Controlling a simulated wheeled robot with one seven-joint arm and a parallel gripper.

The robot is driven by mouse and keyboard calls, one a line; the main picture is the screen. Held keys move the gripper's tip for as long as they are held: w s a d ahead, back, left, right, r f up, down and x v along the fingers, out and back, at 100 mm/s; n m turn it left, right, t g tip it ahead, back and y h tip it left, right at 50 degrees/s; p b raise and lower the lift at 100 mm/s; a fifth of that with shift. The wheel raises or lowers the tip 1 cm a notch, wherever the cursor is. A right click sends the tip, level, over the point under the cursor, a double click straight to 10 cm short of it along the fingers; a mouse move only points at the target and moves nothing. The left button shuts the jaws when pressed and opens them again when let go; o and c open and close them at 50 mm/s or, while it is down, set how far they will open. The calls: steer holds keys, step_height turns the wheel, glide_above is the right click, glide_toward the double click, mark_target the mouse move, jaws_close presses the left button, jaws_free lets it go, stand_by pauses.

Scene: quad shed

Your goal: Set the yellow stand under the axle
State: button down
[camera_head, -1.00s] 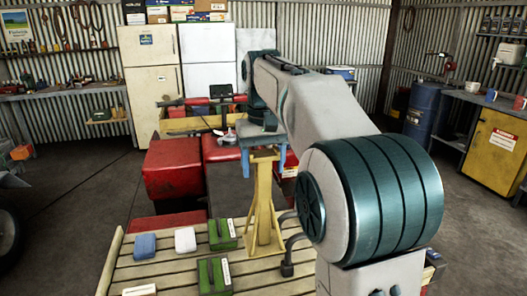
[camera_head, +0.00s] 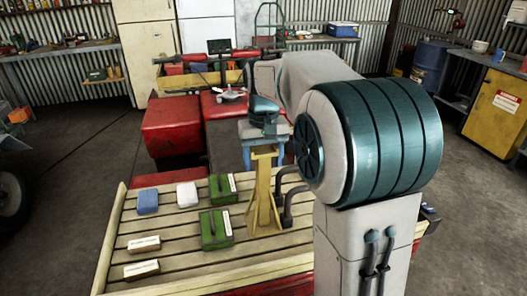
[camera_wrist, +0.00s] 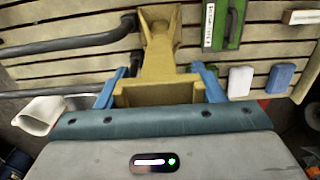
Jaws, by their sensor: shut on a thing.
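The yellow stand (camera_head: 263,190) is upright, with a flat top and splayed legs. My gripper (camera_head: 264,147) is shut on its top from above, over the slatted wooden deck (camera_head: 180,221). In the wrist view, the blue fingers of my gripper (camera_wrist: 157,88) lie on both sides of the stand's yellow top (camera_wrist: 155,94), and its legs run away toward the slats. I cannot tell whether its feet touch the deck. I cannot make out the axle in either view.
Two green boxes (camera_head: 216,229), a blue block (camera_head: 147,201), a white block (camera_head: 188,195) and two labelled blocks (camera_head: 144,244) lie on the deck left of the stand. Dark bent pipes (camera_head: 287,205) are close on its right. Red bodywork (camera_head: 172,127) is behind.

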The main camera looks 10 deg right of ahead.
steer(key=shift+c, duration=1.9)
jaws_free()
steer(key=shift+f, duration=0.1)
step_height(320, 180, up, 11)
steer(key=shift+r, duration=0.65)
steer(key=shift+s, duration=0.1)
